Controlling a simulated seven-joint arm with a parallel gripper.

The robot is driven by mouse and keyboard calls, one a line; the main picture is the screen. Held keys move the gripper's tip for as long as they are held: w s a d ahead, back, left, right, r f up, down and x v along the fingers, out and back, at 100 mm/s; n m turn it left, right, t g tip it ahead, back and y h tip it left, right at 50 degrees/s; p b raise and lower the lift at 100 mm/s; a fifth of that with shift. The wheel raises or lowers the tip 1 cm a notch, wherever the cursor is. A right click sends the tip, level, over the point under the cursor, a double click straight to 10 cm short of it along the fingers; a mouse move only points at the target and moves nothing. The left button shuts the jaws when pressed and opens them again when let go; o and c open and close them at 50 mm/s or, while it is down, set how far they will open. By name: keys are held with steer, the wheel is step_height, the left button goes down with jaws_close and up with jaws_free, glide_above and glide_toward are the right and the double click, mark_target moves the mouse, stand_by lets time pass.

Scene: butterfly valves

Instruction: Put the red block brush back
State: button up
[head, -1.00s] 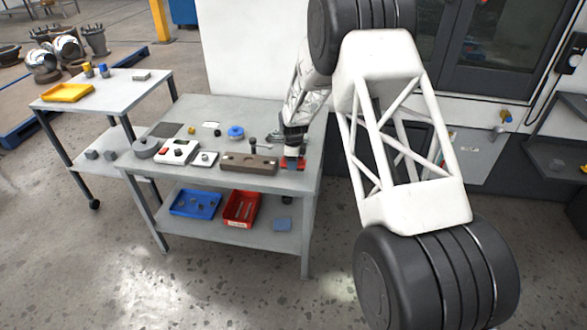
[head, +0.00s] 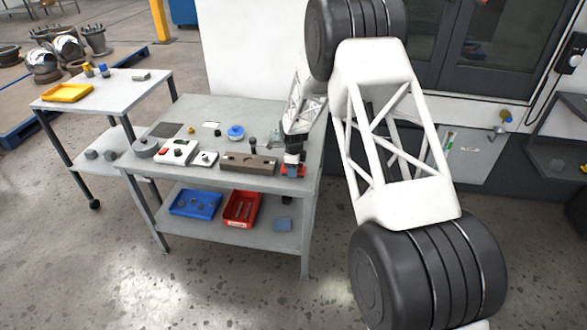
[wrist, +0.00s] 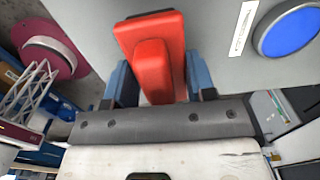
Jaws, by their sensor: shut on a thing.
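The red block brush (wrist: 150,32) fills the middle of the wrist view. It has a flat red block with a brighter red raised part on it. My gripper (wrist: 160,84) is shut on it, with one blue-grey finger on each side. In the head view the brush (head: 301,171) shows only as small bits of red around my gripper (head: 291,170), at the right front part of the workbench (head: 228,107). It is just right of the brown fixture block (head: 262,165). I cannot tell whether the brush touches the bench top.
White plates (head: 176,152), a grey cylinder (head: 145,147) and a blue disc (head: 235,132) stand on the bench. A side table (head: 120,88) carries a yellow tray (head: 67,92).

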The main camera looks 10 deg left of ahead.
steer(key=shift+f, duration=0.1)
steer(key=o, duration=0.9)
step_height(320, 180, up, 12)
steer(key=shift+r, duration=0.15)
stand_by(0.8)
